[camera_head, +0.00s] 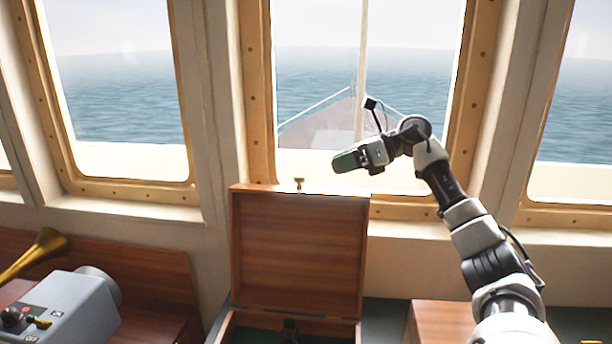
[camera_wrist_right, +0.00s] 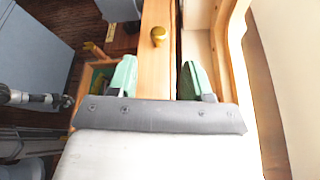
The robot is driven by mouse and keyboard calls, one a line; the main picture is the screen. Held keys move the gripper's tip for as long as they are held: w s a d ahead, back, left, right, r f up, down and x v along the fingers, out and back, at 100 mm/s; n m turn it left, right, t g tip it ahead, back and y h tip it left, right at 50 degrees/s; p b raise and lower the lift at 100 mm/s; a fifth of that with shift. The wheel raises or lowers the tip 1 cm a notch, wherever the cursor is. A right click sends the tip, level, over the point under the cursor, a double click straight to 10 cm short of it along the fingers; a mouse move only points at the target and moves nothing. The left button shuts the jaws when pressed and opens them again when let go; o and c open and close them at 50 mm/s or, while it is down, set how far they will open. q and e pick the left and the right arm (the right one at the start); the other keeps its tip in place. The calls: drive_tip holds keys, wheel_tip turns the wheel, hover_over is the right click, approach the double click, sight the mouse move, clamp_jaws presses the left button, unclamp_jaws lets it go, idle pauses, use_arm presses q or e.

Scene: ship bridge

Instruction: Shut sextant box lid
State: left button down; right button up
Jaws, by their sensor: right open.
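The sextant box lid (camera_head: 298,250) stands upright and open in the head view, its wooden inner face towards me, with a small brass knob (camera_head: 299,183) on its top edge. The box (camera_head: 290,322) below it shows a green lining and a dark object inside, mostly cut off by the frame. My right gripper (camera_head: 345,161) is above the lid's top right corner. In the right wrist view my right gripper (camera_wrist_right: 158,78) is open, its green fingers on either side of the lid's edge (camera_wrist_right: 157,70), with the brass knob (camera_wrist_right: 158,36) ahead. I cannot tell whether they touch it.
A window frame (camera_head: 258,100) and sill stand close behind the lid. A grey-blue console (camera_head: 68,305) with knobs and a brass horn (camera_head: 35,255) are at the left. A wooden surface (camera_head: 432,322) lies right of the box.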

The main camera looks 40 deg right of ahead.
sight(305, 189)
drive_tip(key=p+x, duration=0.3)
drive_tip(key=x, duration=0.4)
drive_tip(key=shift+w+a, duration=0.2)
drive_tip(key=shift+a, duration=0.05)
drive_tip(key=shift+w+a+f, duration=0.25)
drive_tip(key=shift+w+a, duration=0.05)
drive_tip(key=shift+a, duration=0.15)
clamp_jaws()
